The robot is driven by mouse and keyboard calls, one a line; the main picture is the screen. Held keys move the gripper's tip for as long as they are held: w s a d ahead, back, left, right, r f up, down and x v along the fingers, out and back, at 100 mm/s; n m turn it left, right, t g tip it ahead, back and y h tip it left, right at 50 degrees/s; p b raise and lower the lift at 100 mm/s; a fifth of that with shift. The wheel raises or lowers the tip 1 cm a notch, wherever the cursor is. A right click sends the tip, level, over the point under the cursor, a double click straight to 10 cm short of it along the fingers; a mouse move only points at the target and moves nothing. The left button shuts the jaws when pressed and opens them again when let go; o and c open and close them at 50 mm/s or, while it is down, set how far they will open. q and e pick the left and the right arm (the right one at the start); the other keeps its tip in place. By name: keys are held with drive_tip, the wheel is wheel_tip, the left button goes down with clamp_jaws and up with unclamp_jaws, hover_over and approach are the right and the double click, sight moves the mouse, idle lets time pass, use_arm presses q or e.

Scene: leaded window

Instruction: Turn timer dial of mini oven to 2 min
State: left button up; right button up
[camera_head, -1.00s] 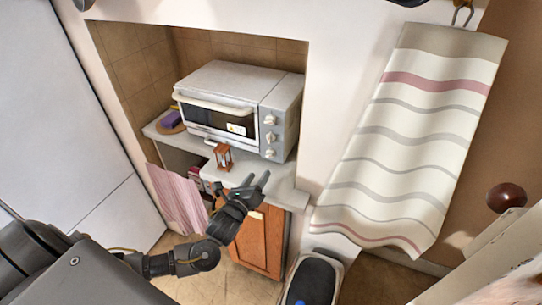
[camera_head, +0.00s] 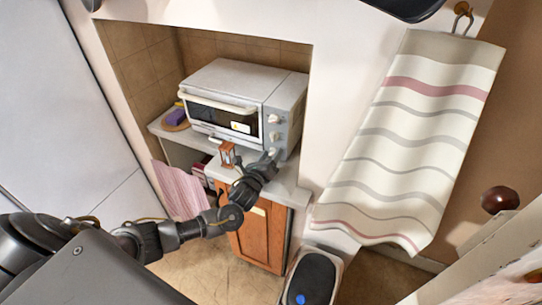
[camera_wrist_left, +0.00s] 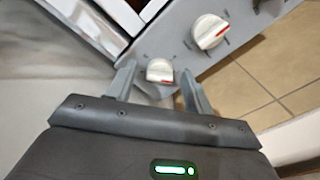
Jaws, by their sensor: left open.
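The white mini oven (camera_head: 222,82) stands on a counter in a tiled niche, with a column of dials on the right of its front. The upper dial (camera_head: 274,119) and the middle dial (camera_head: 274,135) are clear. My left gripper (camera_head: 270,156) is open at the lowest dial, which it partly hides in the head view. In the left wrist view, this white dial (camera_wrist_left: 160,70) with a red mark lies between the tips of my open fingers. I cannot tell whether they touch it. Another dial with a red pointer (camera_wrist_left: 209,31) is farther up the panel. My right gripper is not in view.
A small wooden hourglass (camera_head: 228,155) stands on the counter (camera_head: 287,187) just left of my left gripper. A purple sponge (camera_head: 176,116) lies at the back left. A striped towel (camera_head: 410,150) hangs at right. A bin (camera_head: 312,280) stands on the floor below.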

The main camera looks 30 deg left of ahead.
use_arm(q)
drive_tip(key=shift+c, duration=1.1)
drive_tip(key=c, duration=0.7)
drive_tip(key=shift+s+r+n+p, duration=0.1)
drive_tip(key=shift+r+n+p, duration=0.05)
drive_tip(key=shift+n+p, duration=0.2)
drive_tip(key=shift+c, duration=0.2)
drive_tip(key=o, duration=1)
drive_tip(key=shift+c, duration=0.2)
